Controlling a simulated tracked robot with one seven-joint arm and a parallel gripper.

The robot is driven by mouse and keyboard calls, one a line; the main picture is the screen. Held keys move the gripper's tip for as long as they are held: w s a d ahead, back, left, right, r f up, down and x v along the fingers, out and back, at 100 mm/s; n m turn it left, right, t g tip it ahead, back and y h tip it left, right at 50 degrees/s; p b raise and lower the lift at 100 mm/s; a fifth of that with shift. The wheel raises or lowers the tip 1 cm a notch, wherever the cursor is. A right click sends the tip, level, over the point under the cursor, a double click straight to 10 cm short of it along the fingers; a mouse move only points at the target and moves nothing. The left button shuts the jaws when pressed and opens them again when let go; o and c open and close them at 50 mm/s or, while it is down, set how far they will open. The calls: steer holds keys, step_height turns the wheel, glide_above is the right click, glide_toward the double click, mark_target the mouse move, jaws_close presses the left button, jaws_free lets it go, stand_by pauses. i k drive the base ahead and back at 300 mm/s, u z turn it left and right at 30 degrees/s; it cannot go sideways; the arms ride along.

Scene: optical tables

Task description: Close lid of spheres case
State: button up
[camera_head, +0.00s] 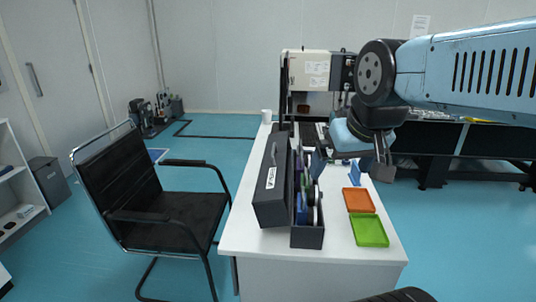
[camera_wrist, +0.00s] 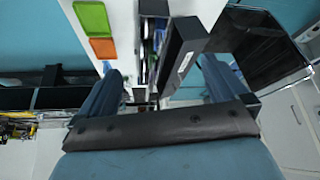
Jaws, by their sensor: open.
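The spheres case is a long dark box on the white table, and its body (camera_head: 307,237) shows round discs in blue, green and purple standing in a row. Its dark lid (camera_head: 268,200), with a small white label, stands open along the left side of the body. In the wrist view the lid (camera_wrist: 182,48) is right of the open body (camera_wrist: 154,8). My gripper (camera_head: 381,155) is above the table's right side, right of the case and apart from it. In the wrist view my gripper (camera_wrist: 160,85) has its two blue fingers spread, with nothing held between them.
An orange tray (camera_head: 358,200) and a green tray (camera_head: 369,231) lie on the white table (camera_head: 270,242), right of the case. A black chair (camera_head: 150,205) is left of the table. Dark benches stand behind on the right.

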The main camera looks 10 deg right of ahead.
mark_target(270, 202)
steer(key=z, duration=1.75)
steer(key=k, duration=0.25)
steer(key=u, duration=1.6)
steer(key=i, duration=0.5)
steer(key=u, duration=0.2)
